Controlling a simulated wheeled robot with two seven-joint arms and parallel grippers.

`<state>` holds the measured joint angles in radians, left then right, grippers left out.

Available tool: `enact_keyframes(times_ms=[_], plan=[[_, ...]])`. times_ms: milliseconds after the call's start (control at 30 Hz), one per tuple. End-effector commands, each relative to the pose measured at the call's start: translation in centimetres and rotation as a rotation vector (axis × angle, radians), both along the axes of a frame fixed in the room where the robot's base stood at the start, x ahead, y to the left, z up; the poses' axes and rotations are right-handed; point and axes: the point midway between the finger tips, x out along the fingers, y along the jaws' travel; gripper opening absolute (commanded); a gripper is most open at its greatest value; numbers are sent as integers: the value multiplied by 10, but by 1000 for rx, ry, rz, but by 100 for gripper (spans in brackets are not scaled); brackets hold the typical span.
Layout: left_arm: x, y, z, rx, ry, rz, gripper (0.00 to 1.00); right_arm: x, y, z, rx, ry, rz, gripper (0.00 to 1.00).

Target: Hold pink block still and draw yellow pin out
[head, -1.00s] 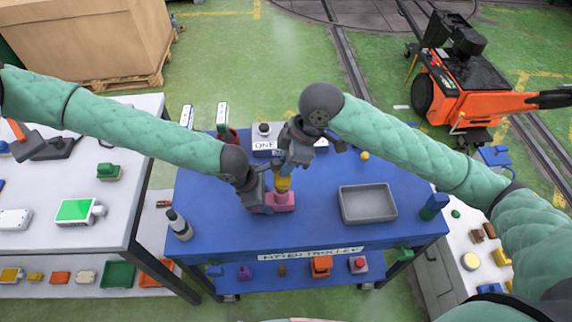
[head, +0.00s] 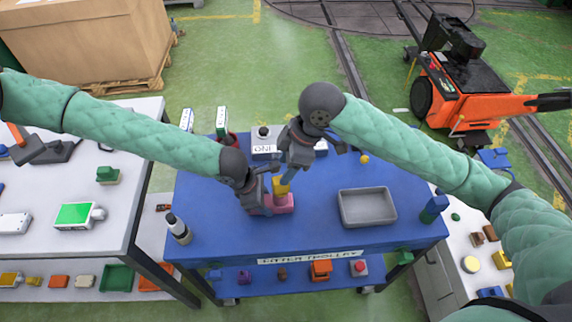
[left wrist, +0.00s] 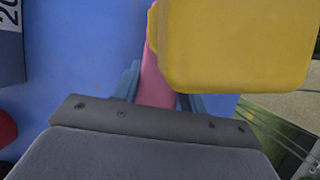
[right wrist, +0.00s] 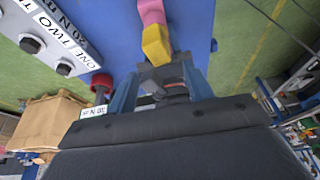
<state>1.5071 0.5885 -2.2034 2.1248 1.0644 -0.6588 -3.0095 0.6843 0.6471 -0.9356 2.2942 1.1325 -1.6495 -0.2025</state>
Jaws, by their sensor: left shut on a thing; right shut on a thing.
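The pink block (head: 284,204) stands on the blue top of the trolley. My left gripper (head: 262,200) is shut on it from the left; in the left wrist view the pink block (left wrist: 155,82) shows between the fingers. The yellow pin (head: 281,187) stands at the top of the pink block. It looms large in the left wrist view (left wrist: 235,45). My right gripper (head: 287,172) is above and is shut on the pin's upper end. In the right wrist view the yellow pin (right wrist: 157,44) meets the fingertips, with pink beyond. How deep the pin sits is hidden.
A grey tray (head: 367,207) lies right of the block on the blue trolley top (head: 225,228). A dark bottle (head: 178,229) stands at the front left and a blue-green item (head: 433,208) at the right edge. Labelled boxes (head: 265,147) stand at the back.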

Motion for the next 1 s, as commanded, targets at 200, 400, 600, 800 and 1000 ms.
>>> enact_keyframes(times_ms=[200,400,600,800,1000], plan=[[-7,-1,-8,11,13,-8,0,-2,-1,46,36,-23,18,40],[-6,-1,-7,7,12,-6,1,-1,-21,76,17,-12,9,40],[-5,-1,-6,5,9,-5,1,1,-34,98,5,-4,3,40],[-4,-1,-5,4,7,-5,1,1,-39,106,-1,0,1,44],[-4,-2,-4,3,6,-6,1,6,-39,118,0,-22,2,65]])
